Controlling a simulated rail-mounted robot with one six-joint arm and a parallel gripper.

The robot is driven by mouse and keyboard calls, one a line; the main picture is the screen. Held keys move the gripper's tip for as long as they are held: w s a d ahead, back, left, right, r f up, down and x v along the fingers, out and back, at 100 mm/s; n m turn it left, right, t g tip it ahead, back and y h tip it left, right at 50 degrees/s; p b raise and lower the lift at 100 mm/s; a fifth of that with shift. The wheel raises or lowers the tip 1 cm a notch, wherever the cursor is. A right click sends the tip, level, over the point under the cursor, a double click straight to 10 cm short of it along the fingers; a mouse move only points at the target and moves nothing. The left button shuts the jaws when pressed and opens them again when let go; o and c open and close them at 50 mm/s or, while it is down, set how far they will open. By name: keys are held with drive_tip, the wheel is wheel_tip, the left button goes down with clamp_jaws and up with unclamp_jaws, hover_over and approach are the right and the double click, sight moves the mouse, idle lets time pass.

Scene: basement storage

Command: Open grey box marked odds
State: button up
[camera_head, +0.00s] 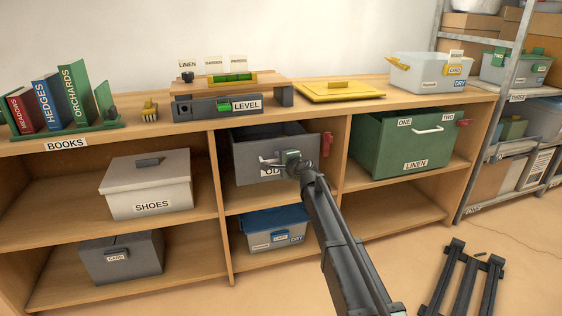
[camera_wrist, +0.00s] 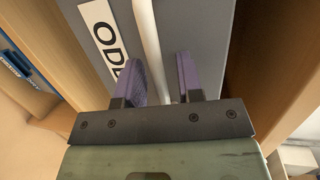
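The grey box (camera_head: 250,151) sits in the upper middle compartment of the shelf. Its white label, partly hidden behind my gripper, shows "OD" and also appears in the wrist view (camera_wrist: 105,30). A pale bar handle (camera_wrist: 148,35) is fixed on its front. My gripper (camera_head: 280,161) is at the box's front, over the handle. In the wrist view, the two purple fingers (camera_wrist: 161,82) stand apart on either side of the bar, with a visible gap on the right. The box's front sits near the compartment opening.
A red part (camera_head: 326,144) is at the divider right of the box. A blue-lidded box (camera_head: 274,217) is below, and a green "LINEN" box (camera_head: 408,145) is to the right. A "LEVEL" block (camera_head: 204,107) stands on the top above. Wooden dividers flank the box closely.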

clamp_jaws()
drive_tip(key=s+d, duration=0.5)
drive_tip(key=s, duration=0.7)
drive_tip(key=s+d, duration=0.5)
drive_tip(key=s, duration=0.7)
drive_tip(key=shift+s, duration=0.2)
drive_tip(key=shift+o, duration=0.8)
unclamp_jaws()
